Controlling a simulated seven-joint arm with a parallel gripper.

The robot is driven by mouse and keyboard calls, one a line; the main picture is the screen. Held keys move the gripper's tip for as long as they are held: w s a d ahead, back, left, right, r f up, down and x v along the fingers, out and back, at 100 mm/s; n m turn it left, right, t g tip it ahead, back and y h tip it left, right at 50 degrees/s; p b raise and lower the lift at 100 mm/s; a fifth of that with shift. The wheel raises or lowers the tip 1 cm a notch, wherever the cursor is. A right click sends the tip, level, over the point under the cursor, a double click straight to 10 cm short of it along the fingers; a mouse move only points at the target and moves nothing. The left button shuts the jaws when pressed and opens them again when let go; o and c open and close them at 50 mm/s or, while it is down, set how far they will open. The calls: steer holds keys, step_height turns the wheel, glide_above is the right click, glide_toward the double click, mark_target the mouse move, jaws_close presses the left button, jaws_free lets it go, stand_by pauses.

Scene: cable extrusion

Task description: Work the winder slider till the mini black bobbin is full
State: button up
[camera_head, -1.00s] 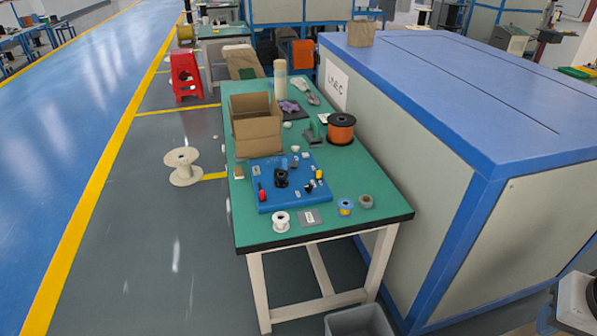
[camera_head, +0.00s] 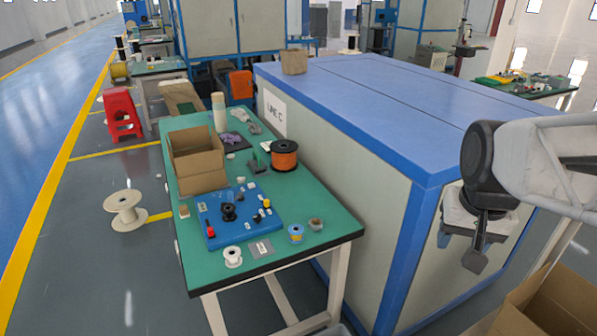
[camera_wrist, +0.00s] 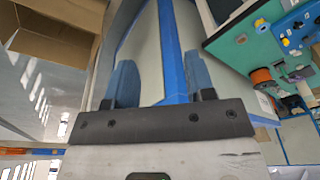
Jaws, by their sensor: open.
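The blue winder board (camera_head: 238,214) lies on the green table. A small black bobbin (camera_head: 229,212) stands near its middle. Which small part on the board is the slider is too small to tell; a red and black piece (camera_head: 210,229) sits at its left edge and small white, yellow and black parts at its right. My gripper (camera_head: 472,258) is at the right in the head view, well away from the table and beside the big cabinet. In the wrist view its two fingers (camera_wrist: 158,85) stand apart with nothing between them. The board shows partly at that view's upper right (camera_wrist: 292,28).
On the green table (camera_head: 325,228) are a cardboard box (camera_head: 197,165), an orange spool (camera_head: 284,156), a white spool (camera_head: 233,257), a grey card (camera_head: 261,249) and a blue-yellow spool (camera_head: 296,233). The blue-topped cabinet (camera_head: 400,190) borders the table's right side. A cardboard box (camera_head: 550,305) is at lower right.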

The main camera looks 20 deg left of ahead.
steer(key=w+a+f, duration=0.1)
steer(key=w+a, duration=1.2)
steer(key=a, duration=0.1)
steer(key=n+g, duration=0.2)
glide_above(210, 229)
step_height(210, 229, down, 25)
steer(key=shift+w+d+r, duration=0.1)
steer(key=shift+w, duration=0.05)
steer(key=shift+a+f, duration=0.2)
steer(key=shift+f, duration=3.9)
steer(key=shift+c, duration=0.5)
